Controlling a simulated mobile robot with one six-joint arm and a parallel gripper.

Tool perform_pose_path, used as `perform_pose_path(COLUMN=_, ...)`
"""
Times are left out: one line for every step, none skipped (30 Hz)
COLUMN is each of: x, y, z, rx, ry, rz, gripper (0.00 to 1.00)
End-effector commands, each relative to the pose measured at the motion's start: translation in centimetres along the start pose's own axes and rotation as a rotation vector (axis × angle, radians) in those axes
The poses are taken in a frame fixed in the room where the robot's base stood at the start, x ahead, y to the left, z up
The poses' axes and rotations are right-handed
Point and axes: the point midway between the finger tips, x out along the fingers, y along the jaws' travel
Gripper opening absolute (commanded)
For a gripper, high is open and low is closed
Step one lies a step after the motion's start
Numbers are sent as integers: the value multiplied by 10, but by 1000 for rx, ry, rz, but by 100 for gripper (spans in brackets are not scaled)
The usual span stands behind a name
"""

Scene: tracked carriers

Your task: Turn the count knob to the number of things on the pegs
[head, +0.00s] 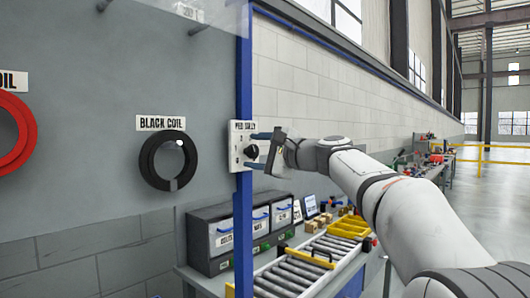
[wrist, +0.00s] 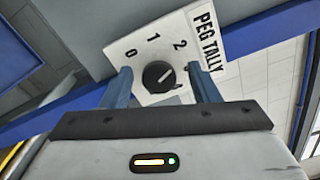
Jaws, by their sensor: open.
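The count knob (wrist: 158,76) is a black dial on a white PEG TALLY plate (wrist: 146,52), which also shows in the head view (head: 236,128). The numbers 0, 1 and 2 are readable; another mark is partly hidden by the right finger. The knob's light line points to the upper right, roughly toward the 2; its exact setting is unclear. My gripper (wrist: 160,72) is open, with its blue fingers on either side of the knob. A black coil (head: 148,162) hangs on a peg under a BLACK COIL label. A red coil (head: 22,140) hangs at the left edge, partly cut off.
The grey panel (head: 90,120) ends at a blue post (head: 243,60) beside the plate. Below stand dark bins (head: 215,235) and a roller conveyor (head: 290,275) with yellow trays. More of the panel may lie out of view to the left.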

Motion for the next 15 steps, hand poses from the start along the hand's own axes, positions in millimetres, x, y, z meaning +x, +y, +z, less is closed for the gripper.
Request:
perform_pose_path(x=0, y=1, z=0, rx=1, ry=0, rz=1, gripper=55)
perform_pose_path(x=0, y=1, z=-1, rx=1, ry=1, rz=1, gripper=55)
perform_pose_path(x=0, y=1, z=-1, rx=1, ry=1, rz=1, gripper=55)
perform_pose_path(x=0, y=1, z=-1, rx=1, ry=1, rz=1, gripper=55)
perform_pose_path(x=0, y=1, z=-1, rx=1, ry=1, rz=1, gripper=55)
perform_pose_path(x=-2, y=1, z=-1, rx=1, ry=1, rz=1, gripper=55)
perform_pose_path(x=-4, y=1, z=-1, rx=0, ry=2, rz=1, gripper=55)
perform_pose_path(x=-6, y=1, z=-1, rx=0, ry=2, rz=1, gripper=55)
perform_pose_path(x=-11, y=1, z=-2, rx=0, ry=3, rz=1, gripper=55)
perform_pose_path(x=-15, y=2, z=-2, rx=0, ry=3, rz=1, gripper=55)
perform_pose_path(x=-20, y=2, z=-2, rx=0, ry=4, rz=0, gripper=55)
perform_pose_path(x=-28, y=2, z=-1, rx=-1, ry=4, rz=0, gripper=55)
perform_pose_path(x=-33, y=2, z=-2, rx=0, ry=4, rz=0, gripper=55)
perform_pose_path(x=-39, y=2, z=-2, rx=0, ry=4, rz=-1, gripper=55)
perform_pose_path(x=-46, y=1, z=-1, rx=-1, ry=4, rz=-1, gripper=55)
